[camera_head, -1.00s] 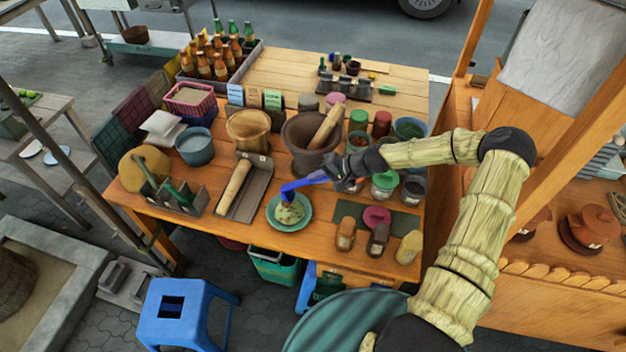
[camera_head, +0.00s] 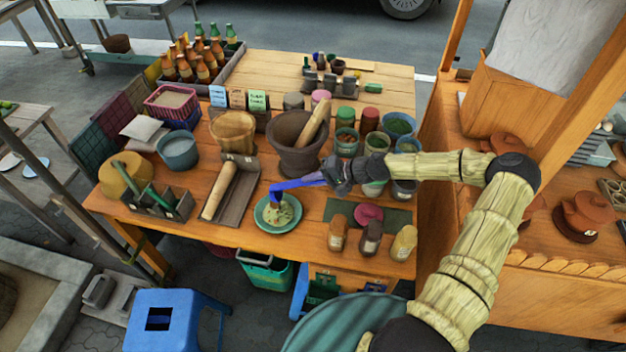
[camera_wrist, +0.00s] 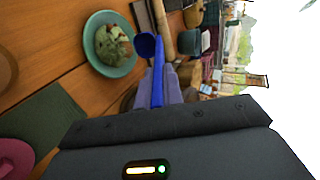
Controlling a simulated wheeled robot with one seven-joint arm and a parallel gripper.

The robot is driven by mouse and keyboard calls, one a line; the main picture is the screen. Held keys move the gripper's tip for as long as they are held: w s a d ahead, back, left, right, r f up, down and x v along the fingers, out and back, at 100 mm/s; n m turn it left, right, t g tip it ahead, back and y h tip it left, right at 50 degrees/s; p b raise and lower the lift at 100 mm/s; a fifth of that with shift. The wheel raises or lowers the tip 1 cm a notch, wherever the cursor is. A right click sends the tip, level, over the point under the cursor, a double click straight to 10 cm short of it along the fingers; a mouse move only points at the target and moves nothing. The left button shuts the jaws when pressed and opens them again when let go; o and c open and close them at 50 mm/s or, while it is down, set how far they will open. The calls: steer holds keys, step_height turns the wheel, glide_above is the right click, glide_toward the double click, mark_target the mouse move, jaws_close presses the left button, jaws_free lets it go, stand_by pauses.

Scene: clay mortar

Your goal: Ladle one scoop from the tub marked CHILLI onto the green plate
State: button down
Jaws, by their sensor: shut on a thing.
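My gripper (camera_head: 338,172) is shut on a blue ladle (camera_head: 297,183) and holds it level with its bowl toward the left. In the wrist view the ladle (camera_wrist: 157,80) stretches out from my gripper (camera_wrist: 165,85), with its bowl beside the edge of the green plate (camera_wrist: 98,68). In the head view the bowl is over or just behind the plate (camera_head: 262,226). A pale green mound with reddish bits (camera_head: 280,212) lies on the plate. Several tubs stand behind and below my arm, one with red-brown contents (camera_head: 346,138); I cannot read their markings. The ladle's contents cannot be seen.
A stone mortar with a pestle (camera_head: 290,135) stands behind the ladle. A grey tray with a rolling pin (camera_head: 235,200) lies left of the plate. A dark green mat (camera_head: 393,217) with a pink lid and several small jars (camera_head: 370,238) lie to the right.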

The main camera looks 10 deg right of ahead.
steer(key=m+t, duration=0.1)
steer(key=r+m+t+h, duration=0.1)
steer(key=shift+w+d+m, duration=0.2)
steer(key=shift+m, duration=0.1)
steer(key=shift+d+r+m+t+h, duration=0.25)
steer(key=shift+r+m+t+h, duration=0.1)
steer(key=shift+m+t, duration=0.2)
steer(key=shift+d+r+m+t+h, duration=0.2)
steer(key=shift+m+t+h, duration=0.15)
steer(key=shift+m+t, duration=0.15)
steer(key=s+d+r+m+t+h, duration=0.2)
steer(key=d+r+m+t+h, duration=0.1)
steer(key=d+r+m+h, duration=0.1)
steer(key=shift+s+d+m+h, duration=0.2)
steer(key=shift+d+m+h, duration=0.25)
steer(key=shift+m+h, duration=0.4)
